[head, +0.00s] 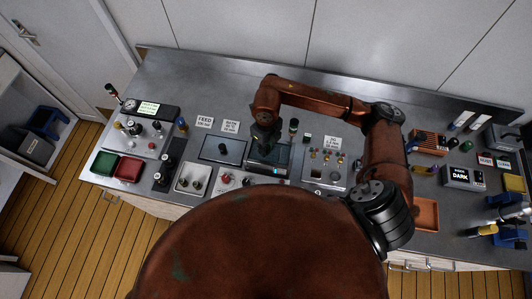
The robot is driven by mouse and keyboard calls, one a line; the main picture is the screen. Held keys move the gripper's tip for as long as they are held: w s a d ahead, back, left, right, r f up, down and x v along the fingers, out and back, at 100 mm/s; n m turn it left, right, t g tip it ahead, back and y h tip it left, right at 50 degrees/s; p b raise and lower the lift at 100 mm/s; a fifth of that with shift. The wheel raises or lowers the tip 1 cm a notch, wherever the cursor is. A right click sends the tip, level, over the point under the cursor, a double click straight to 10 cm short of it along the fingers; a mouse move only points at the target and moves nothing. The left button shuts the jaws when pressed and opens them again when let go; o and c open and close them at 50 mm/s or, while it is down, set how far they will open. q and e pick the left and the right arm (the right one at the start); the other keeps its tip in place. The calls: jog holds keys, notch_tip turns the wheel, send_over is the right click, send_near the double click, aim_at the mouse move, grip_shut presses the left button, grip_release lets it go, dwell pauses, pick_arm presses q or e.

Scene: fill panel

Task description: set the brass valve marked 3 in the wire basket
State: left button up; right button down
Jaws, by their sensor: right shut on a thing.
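My right gripper (264,142) reaches over the middle of the bench from the right and points down above a dark boxy unit with a small lit display (277,170). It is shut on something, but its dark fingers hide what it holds. Several small brass-coloured fittings (327,155) stand on a grey panel to the right of the gripper. They are too small to read a number 3 on any of them. I cannot make out a wire basket. My left gripper is not in view.
Green (103,163) and red (128,169) trays lie at the bench's left end. A dark flat tray (212,150) is left of the gripper. An orange tray (425,213) and a display reading DARK (462,177) are at the right. The bench's back strip is mostly clear.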

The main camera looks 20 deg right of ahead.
aim_at(266, 158)
jog(key=shift+f, duration=0.7)
notch_tip(266, 158, down, 3)
jog(key=shift+f+p, duration=0.2)
jog(key=shift+p, duration=0.15)
jog(key=shift+f, duration=0.1)
jog(key=c, duration=2.2)
grip_release()
jog(key=shift+f, duration=0.1)
jog(key=shift+c, duration=0.2)
jog(key=shift+o, duration=1)
